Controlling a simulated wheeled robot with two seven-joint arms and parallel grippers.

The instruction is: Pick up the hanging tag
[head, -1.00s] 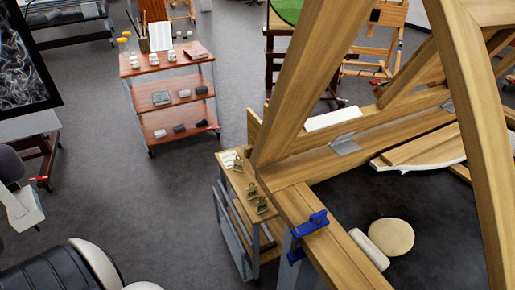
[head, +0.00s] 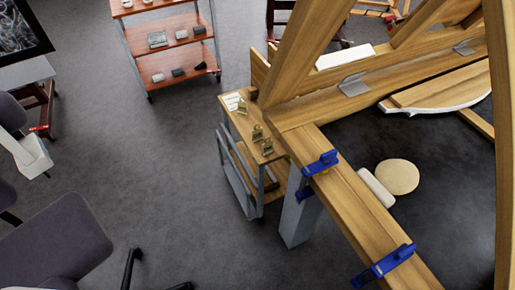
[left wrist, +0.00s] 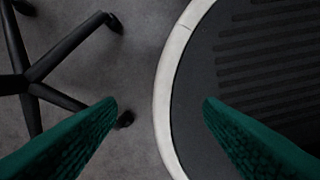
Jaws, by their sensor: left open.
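I cannot make out a hanging tag for certain. A small white printed card (head: 232,101) rests at the back of a low wooden cart's top (head: 239,120) in the head view; I cannot tell whether it is the tag. Brass-coloured clips (head: 262,140) sit in front of it on the same top. My left gripper (left wrist: 160,104) shows in the left wrist view as two green ridged fingers, spread apart with nothing held between them. It is above the floor and a dark round-edged thing with a pale rim. My right gripper is in neither view.
A large wooden frame (head: 345,195) with blue clamps (head: 320,163) fills the right side. A reddish shelf trolley (head: 172,35) stands at the back. A grey chair (head: 62,240) is at lower left. The floor (head: 150,165) left of the cart is open.

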